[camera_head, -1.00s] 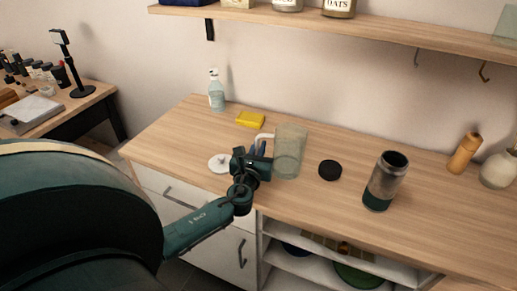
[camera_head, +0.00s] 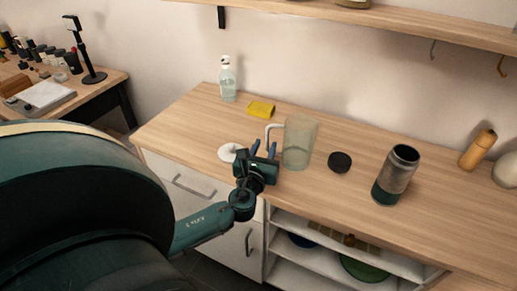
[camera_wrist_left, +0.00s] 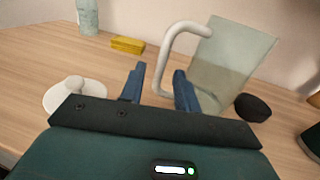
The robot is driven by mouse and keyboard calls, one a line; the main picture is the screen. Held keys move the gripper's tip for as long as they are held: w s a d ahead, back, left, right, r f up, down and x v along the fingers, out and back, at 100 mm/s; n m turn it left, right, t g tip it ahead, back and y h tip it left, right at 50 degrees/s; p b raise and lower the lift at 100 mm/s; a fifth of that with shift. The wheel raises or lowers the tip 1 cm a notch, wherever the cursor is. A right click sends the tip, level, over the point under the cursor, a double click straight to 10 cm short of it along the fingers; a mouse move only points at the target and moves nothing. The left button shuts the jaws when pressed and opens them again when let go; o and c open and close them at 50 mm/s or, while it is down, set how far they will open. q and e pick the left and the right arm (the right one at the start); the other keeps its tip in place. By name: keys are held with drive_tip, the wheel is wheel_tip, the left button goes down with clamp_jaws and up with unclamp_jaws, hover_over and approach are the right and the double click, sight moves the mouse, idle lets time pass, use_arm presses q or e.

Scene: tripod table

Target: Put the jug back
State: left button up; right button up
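The jug (camera_head: 300,143) is a clear, greenish vessel with a white handle on its left side, standing upright on the wooden counter. It also shows in the left wrist view (camera_wrist_left: 232,62), with its handle (camera_wrist_left: 168,52) just beyond my fingers. My left gripper (camera_head: 263,149) is open and empty, in front of and left of the jug. In the left wrist view its two blue fingers (camera_wrist_left: 160,88) are spread apart, with the handle's lower end near the right finger; I cannot tell whether they touch. My right gripper is not in view.
A white lid (camera_head: 229,152) lies left of my gripper. A yellow sponge (camera_head: 260,109) and soap bottle (camera_head: 227,80) are behind. A black lid (camera_head: 339,162) and steel tumbler (camera_head: 396,175) stand right of the jug. A shelf (camera_head: 400,25) with hooks runs above.

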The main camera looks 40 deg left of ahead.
use_arm(q)
drive_tip(key=v, duration=0.7)
drive_tip(key=shift+s+d, duration=0.1)
drive_tip(key=shift+s, duration=0.05)
drive_tip(key=shift+s+f+n+g+y, duration=0.15)
drive_tip(key=shift+s+n+g+y, duration=0.2)
drive_tip(key=shift+n, duration=0.65)
drive_tip(key=s+d+f+n+g+h, duration=0.1)
drive_tip(key=s+d+f+n+g, duration=0.25)
drive_tip(key=n, duration=0.55)
drive_tip(key=s+f+n+g+h, duration=0.1)
drive_tip(key=s+f+n+g, duration=0.1)
drive_tip(key=s+n+g, duration=0.35)
drive_tip(key=s+d+f+n+g+h, duration=0.1)
drive_tip(key=s+d+n+g+h, duration=0.2)
drive_tip(key=s+d+n+h, duration=0.8)
drive_tip(key=w+d+f+t+y, duration=0.1)
drive_tip(key=w+d+f+t, duration=0.4)
drive_tip(key=w+t, duration=0.2)
drive_tip(key=shift+x, duration=0.75)
drive_tip(key=shift+n+y, duration=0.25)
drive_tip(key=shift+y, duration=0.1)
